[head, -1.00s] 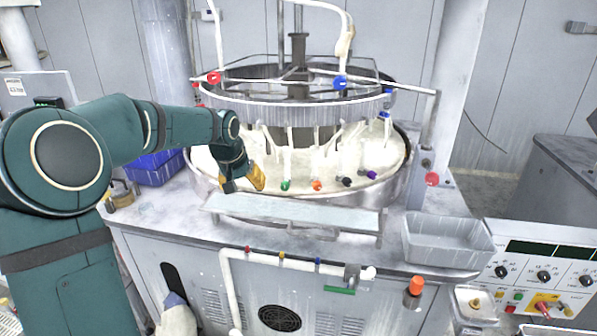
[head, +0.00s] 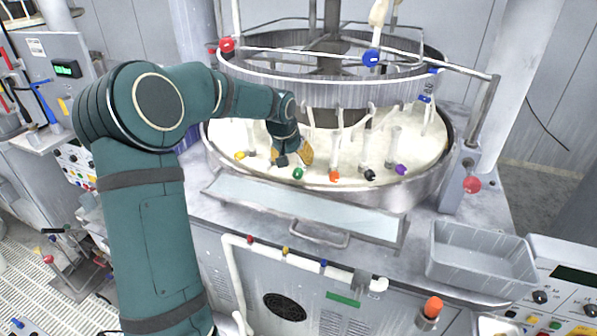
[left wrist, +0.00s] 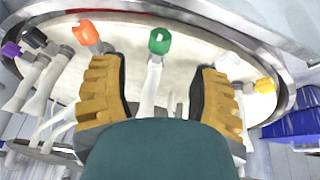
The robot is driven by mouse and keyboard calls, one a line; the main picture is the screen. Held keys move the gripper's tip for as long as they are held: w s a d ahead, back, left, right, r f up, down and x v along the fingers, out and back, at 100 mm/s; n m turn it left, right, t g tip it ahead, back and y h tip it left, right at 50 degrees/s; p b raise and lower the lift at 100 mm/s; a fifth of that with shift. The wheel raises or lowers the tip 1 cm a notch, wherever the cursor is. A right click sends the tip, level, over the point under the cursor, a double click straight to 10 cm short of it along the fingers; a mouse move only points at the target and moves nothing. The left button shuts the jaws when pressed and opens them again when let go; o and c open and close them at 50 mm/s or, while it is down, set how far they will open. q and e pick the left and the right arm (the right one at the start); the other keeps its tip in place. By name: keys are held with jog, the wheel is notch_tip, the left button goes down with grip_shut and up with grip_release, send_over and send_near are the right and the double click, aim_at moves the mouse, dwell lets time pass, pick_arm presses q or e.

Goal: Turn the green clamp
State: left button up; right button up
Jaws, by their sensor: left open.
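The green clamp (head: 298,173) sits at the lower end of a white tube over the white platen (head: 425,150), near its front rim. In the left wrist view the green clamp (left wrist: 159,41) shows between and beyond my fingertips, with its white tube running down between the fingers. My left gripper (head: 292,157) is open, just above and behind the clamp in the head view. Its yellow-brown fingers (left wrist: 158,85) stand apart on either side of the tube, and I see no contact with the clamp. My right gripper is not in view.
An orange clamp (head: 334,176) is close on the right, then a black clamp (head: 369,175) and a purple clamp (head: 401,169). A yellow clamp (head: 239,155) is on the left. The ring frame (head: 330,88) hangs above. A grey tray (head: 480,262) stands at right.

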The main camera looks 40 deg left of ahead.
aim_at(297, 170)
pick_arm(q)
jog(key=x, duration=0.7)
jog(key=shift+w+f, duration=0.2)
jog(key=shift+f, duration=0.1)
